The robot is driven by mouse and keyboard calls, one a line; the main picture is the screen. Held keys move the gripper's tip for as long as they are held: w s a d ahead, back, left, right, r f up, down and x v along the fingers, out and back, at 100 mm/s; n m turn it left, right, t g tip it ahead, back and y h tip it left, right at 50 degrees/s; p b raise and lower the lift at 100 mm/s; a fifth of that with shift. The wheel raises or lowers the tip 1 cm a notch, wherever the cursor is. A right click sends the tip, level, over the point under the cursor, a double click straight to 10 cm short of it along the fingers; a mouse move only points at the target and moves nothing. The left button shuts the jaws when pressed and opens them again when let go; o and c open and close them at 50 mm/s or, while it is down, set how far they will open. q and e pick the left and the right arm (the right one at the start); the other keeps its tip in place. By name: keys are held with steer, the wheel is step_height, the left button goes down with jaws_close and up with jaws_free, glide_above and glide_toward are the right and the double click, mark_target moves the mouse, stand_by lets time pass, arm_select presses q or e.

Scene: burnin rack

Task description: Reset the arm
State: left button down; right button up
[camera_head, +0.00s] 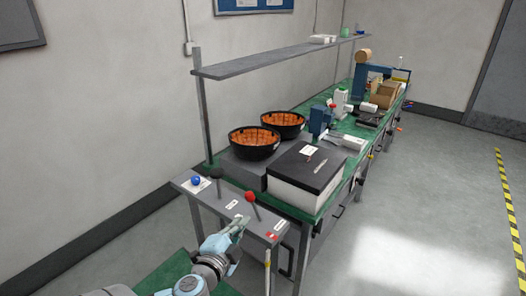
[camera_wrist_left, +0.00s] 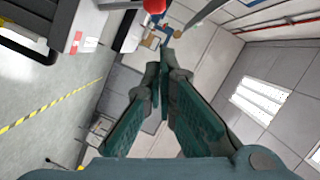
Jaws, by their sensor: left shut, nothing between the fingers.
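My left gripper (camera_head: 238,224) is in front of a small grey stand (camera_head: 208,196) at the near end of the bench, low over the stand's near edge. It is shut and empty; in the left wrist view its green-grey fingers (camera_wrist_left: 167,62) come together at the tips. A lever with a red knob (camera_head: 250,197) rises from the stand just beyond the fingertips, apart from them. The red knob (camera_wrist_left: 154,5) also shows at the top of the left wrist view. A dark-knobbed lever (camera_head: 216,173) and a blue knob (camera_head: 196,180) are farther left. My right gripper is not in view.
Behind the stand is a long green bench (camera_head: 310,213) with a black-topped box (camera_head: 303,168), two black bowls with orange insides (camera_head: 254,142) and several devices. A grey shelf (camera_head: 280,58) runs above it. The floor to the right (camera_head: 420,220) is clear.

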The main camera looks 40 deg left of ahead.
arm_select(q)
steer(key=shift+w, duration=0.1)
steer(key=s+d+f+n+g, duration=0.4)
steer(key=s+f+n+g, duration=0.25)
steer(key=s+f, duration=0.3)
steer(key=s+d+f+n+g+h, duration=0.1)
steer(key=s+d+f+g+h, duration=0.55)
steer(key=d, duration=0.55)
step_height(320, 180, down, 20)
steer(key=s+a+y+b, duration=0.2)
steer(key=s, duration=0.1)
steer(key=s+f+g+b, duration=0.1)
steer(key=s+f+b, duration=0.1)
steer(key=s+f, duration=1.2)
steer(key=shift+a+f+n, duration=0.25)
steer(key=shift+f+n, duration=0.1)
steer(key=shift+f, duration=0.4)
